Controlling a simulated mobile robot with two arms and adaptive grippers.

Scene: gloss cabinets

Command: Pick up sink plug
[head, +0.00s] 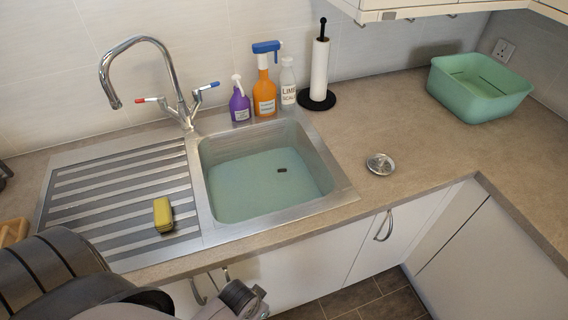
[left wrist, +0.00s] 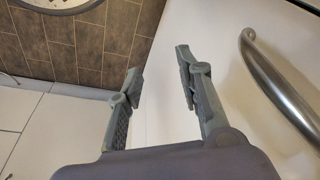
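The sink plug (head: 380,164) is a round silver disc with a small knob on top. It lies on the countertop right of the sink, in the head view. My left gripper (left wrist: 158,72) is open and empty in the left wrist view, beside a white cabinet front with a curved metal handle (left wrist: 280,85). My left arm enters the head view at the lower left, below the counter front and well away from the plug; its fingertips are not clear there. My right gripper is not in view.
The sink (head: 265,185) has a greenish basin with a small dark spot. A yellow sponge (head: 163,214) lies on the drainboard. Bottles (head: 264,92), a paper towel holder (head: 320,70) and a green tub (head: 480,88) stand behind. Counter around the plug is clear.

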